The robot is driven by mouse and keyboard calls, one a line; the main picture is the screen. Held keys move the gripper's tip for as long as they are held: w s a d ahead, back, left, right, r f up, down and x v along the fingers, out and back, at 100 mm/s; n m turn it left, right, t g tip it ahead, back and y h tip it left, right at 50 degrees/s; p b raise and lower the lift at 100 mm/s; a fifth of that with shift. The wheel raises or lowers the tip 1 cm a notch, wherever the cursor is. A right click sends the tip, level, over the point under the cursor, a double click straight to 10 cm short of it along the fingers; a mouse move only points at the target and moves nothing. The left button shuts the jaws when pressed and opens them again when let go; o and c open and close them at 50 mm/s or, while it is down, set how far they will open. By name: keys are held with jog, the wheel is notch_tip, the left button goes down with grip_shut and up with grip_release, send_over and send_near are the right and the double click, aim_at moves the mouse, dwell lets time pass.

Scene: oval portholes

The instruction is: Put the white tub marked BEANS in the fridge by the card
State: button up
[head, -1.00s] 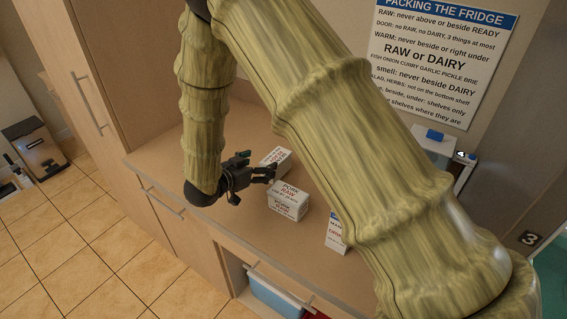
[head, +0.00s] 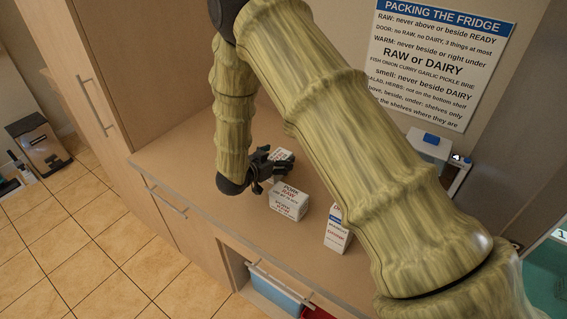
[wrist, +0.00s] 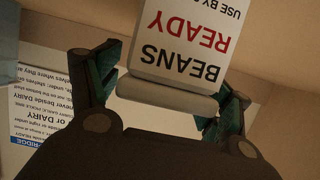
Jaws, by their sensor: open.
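The white BEANS tub (wrist: 182,62), marked READY in red, fills the top middle of the wrist view, lettering upside down. Its near end lies between the two spread fingers of my gripper (wrist: 165,92); I cannot tell whether they touch it. In the head view, my gripper (head: 277,168) is low over the counter, partly hiding a white box (head: 283,154) that appears to be this tub. The card (head: 435,60), headed PACKING THE FRIDGE, hangs on the wall and shows in the wrist view (wrist: 38,125). The fridge cannot be made out surely.
A white PORK RAW box (head: 289,203) stands close in front of my gripper. A white carton (head: 337,232) stands further right on the counter (head: 190,157). A blue bin (head: 276,290) sits in an opening below. The counter's left part is clear.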

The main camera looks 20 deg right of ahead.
aim_at(277, 157)
jog(key=c, duration=1.4)
jog(key=shift+r, duration=0.1)
notch_tip(277, 157, up, 10)
jog(key=b, duration=0.3)
jog(key=shift+w, duration=0.1)
jog(key=w+n+t+y+b, duration=0.1)
jog(key=w+n+t+y, duration=0.1)
jog(key=shift+n, duration=0.3)
jog(key=n+t+y, duration=0.1)
jog(key=w+a+n+y, duration=0.1)
jog(key=y, duration=0.1)
jog(key=shift+w+a+n+t, duration=0.1)
jog(key=shift+n+t, duration=0.2)
jog(key=shift+t, duration=0.1)
jog(key=shift+s+a+n+t+y+b, duration=0.2)
jog(key=shift+a+n+t+y+b, duration=0.2)
jog(key=shift+a+n+y, duration=0.85)
jog(key=shift+s+a+n+t+y+b, duration=0.2)
jog(key=shift+a+n+t+y+b, duration=0.2)
jog(key=shift+a+n+y, duration=0.85)
jog(key=shift+d+y, duration=0.35)
jog(key=shift+y, duration=0.15)
